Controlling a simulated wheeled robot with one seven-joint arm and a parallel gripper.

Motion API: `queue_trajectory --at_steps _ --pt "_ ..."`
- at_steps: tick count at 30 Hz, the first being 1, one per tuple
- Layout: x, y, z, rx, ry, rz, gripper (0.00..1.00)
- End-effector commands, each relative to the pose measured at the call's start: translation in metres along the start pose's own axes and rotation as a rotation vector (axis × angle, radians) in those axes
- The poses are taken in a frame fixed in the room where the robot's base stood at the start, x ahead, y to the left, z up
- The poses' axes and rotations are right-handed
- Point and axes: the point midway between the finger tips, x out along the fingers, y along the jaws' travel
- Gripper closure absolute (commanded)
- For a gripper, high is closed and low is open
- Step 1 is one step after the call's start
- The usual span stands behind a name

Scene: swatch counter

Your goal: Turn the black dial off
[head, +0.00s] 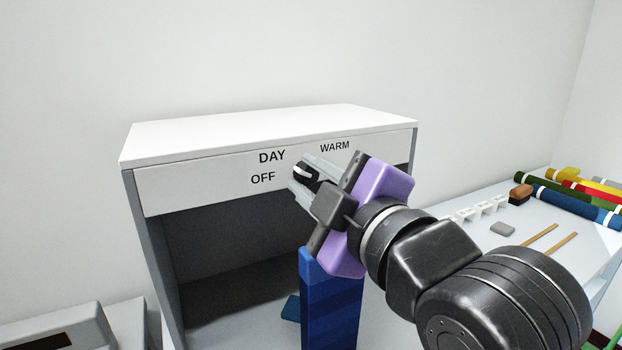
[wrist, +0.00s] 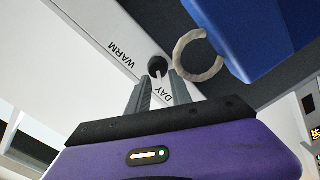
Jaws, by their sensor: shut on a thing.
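The black dial (head: 305,173) is on the white front panel of the lamp booth, with the printed words OFF, DAY and WARM around it. A white mark shows on its face; I cannot tell exactly which word it points at. My gripper (head: 303,175) is shut on the dial, with one grey finger on either side. In the wrist view the dial (wrist: 157,66) shows at the tips of my gripper (wrist: 158,83), near DAY and WARM. The OFF label is not visible there. The fingers partly hide the dial in the head view.
The booth (head: 150,190) is open below its panel. A blue upright block (head: 332,300) stands in front of it. The right table holds coloured rolls (head: 560,205), a grey block (head: 502,229) and two sticks.

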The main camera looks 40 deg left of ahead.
Motion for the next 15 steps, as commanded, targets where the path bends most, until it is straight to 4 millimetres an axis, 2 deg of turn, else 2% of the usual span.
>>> queue_trajectory --at_steps 2,3,6,15 --pt "0.0003 -0.0006 -0.0005 0.001 0.001 -0.001 1.00" --pt "0.0004 -0.0007 -0.0005 0.001 0.001 -0.001 0.68" --pt "0.0003 -0.0005 -0.0004 0.001 0.001 -0.001 0.53" --pt "-0.0010 -0.0002 0.0000 0.001 0.000 0.000 0.53"
